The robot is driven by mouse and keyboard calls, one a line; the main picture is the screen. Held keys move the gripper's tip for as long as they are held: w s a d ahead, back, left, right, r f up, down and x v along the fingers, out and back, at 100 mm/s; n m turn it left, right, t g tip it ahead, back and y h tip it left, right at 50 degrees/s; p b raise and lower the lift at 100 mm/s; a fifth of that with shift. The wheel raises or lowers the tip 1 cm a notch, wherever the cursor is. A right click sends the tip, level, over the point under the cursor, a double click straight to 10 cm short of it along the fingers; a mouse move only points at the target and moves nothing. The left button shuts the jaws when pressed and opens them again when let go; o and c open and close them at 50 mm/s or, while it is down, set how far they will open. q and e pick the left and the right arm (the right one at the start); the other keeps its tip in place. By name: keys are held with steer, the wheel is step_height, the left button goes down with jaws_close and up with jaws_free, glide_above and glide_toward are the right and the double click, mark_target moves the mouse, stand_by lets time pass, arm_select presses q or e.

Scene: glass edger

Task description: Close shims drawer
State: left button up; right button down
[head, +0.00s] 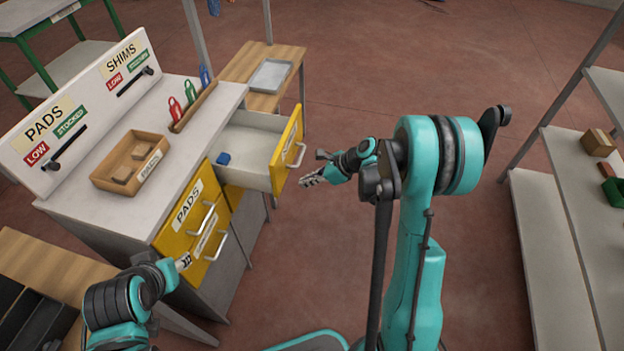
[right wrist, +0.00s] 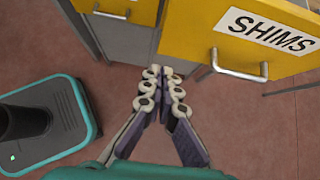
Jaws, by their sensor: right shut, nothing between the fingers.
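The shims drawer (head: 245,140) is pulled out from the right end of the white cabinet, and its yellow front faces right. In the right wrist view its front (right wrist: 195,32) carries a SHIMS label and a silver handle (right wrist: 238,68). A small blue block (head: 223,158) lies inside the drawer. My right gripper (head: 311,179) is shut and empty just right of the drawer front, apart from it. Its fingertips (right wrist: 160,84) show left of and below the handle. My left gripper (head: 180,264) is near the lower yellow drawers; its fingers are too unclear to judge.
The closed pads drawer (head: 184,220) is beside the shims drawer. A wooden box (head: 130,160) sits on the cabinet top, below the PADS and SHIMS board (head: 85,105). A wooden table (head: 262,68) with a grey tray stands behind. Shelving (head: 560,240) is at right; open floor lies between.

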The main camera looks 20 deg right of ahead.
mark_target(224, 169)
steer(key=w+a+f, duration=0.1)
steer(key=w+a+f+b, duration=0.1)
steer(key=a, duration=0.1)
steer(key=w+a+f, duration=0.1)
steer(key=a, duration=0.1)
steer(key=shift+w+a+f+b, duration=0.15)
steer(key=shift+w+f+b, duration=0.1)
steer(key=shift+w+b, duration=0.1)
steer(key=shift+w+a+r, duration=0.1)
steer(key=shift+w+a, duration=0.15)
steer(key=shift+a, duration=0.15)
steer(key=w+a, duration=0.4)
steer(key=a, duration=0.2)
steer(key=w+a+b, duration=0.1)
steer(key=w+a, duration=0.3)
steer(key=a, duration=0.2)
steer(key=w+a, duration=0.4)
steer(key=a, duration=0.1)
steer(key=shift+a, duration=0.4)
steer(key=shift+w+a, duration=0.1)
steer(key=shift+r, duration=0.1)
